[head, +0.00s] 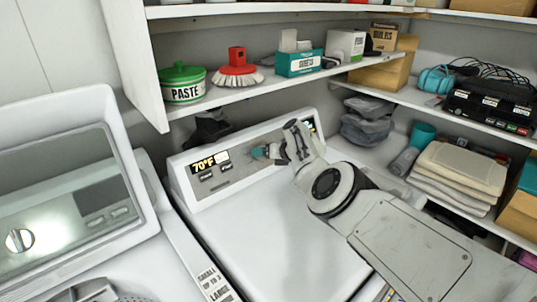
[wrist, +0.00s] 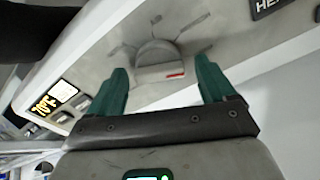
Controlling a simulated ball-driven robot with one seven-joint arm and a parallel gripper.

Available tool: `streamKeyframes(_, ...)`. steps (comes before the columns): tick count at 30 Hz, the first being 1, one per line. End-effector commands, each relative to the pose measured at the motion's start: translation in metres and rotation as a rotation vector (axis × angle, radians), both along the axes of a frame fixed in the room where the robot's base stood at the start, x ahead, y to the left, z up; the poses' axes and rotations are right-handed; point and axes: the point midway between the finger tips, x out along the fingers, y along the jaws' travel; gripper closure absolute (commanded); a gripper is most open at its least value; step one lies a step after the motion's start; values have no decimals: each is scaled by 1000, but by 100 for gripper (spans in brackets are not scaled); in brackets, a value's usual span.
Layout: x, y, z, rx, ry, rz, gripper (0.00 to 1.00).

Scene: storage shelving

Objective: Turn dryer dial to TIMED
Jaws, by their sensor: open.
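The dryer (head: 225,225) is the white machine in the middle of the head view. Its raised grey control panel shows a lit 70°F display (head: 208,163), seen also in the wrist view (wrist: 53,98). The round grey dial (wrist: 157,57) has a raised grip bar with a red mark at its right end. Short marks fan out around it; their labels cannot be read. My gripper (wrist: 165,80) is open, with one green finger on each side of the dial. Contact cannot be told. In the head view my gripper (head: 262,152) is at the panel and the dial cannot be made out.
A washer (head: 75,190) with its own knob (head: 19,241) stands at left. A shelf (head: 270,80) above the panel holds a PASTE pot (head: 183,83), a red brush (head: 237,70) and boxes. Folded towels (head: 458,168) lie at right.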

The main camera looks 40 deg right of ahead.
Motion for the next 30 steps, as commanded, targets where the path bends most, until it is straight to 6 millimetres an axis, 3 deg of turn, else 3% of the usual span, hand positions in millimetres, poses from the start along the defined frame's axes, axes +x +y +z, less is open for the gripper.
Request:
streamKeyframes(8, -8, 0, 11, 0, -2, 0, 17)
streamKeyframes(30, -72, -5, 40, -2, 0, -1, 17)
